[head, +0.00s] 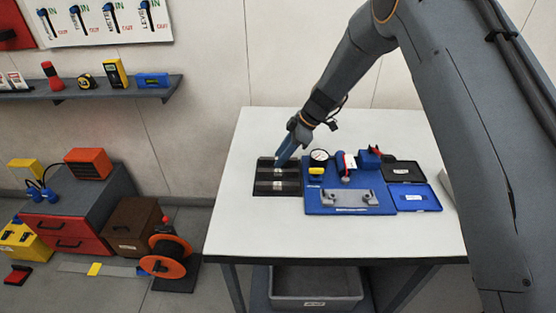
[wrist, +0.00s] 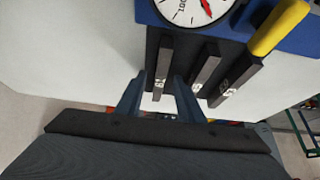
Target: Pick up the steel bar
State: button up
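Three dark grey bars with small light labels lie side by side in the wrist view: a left bar (wrist: 166,62), a middle bar (wrist: 205,68) and a right bar (wrist: 236,80). The labels are too small to read, so I cannot tell which is steel. In the head view they lie on a black rack (head: 262,193) on the white table. My gripper (head: 280,163) points down at the rack's far end. In the wrist view my gripper (wrist: 158,98) is open, its fingers on either side of the left bar's near end, with gaps showing. I cannot tell its height above the bar.
A blue fixture board (head: 318,206) with a dial gauge (head: 319,157), a grey bracket (head: 350,197) and clamps stands right of the rack. The table's left and front parts (head: 243,230) are clear.

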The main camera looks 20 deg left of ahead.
jog(key=shift+c, duration=0.4)
grip_shut()
jog(key=shift+r, duration=0.1)
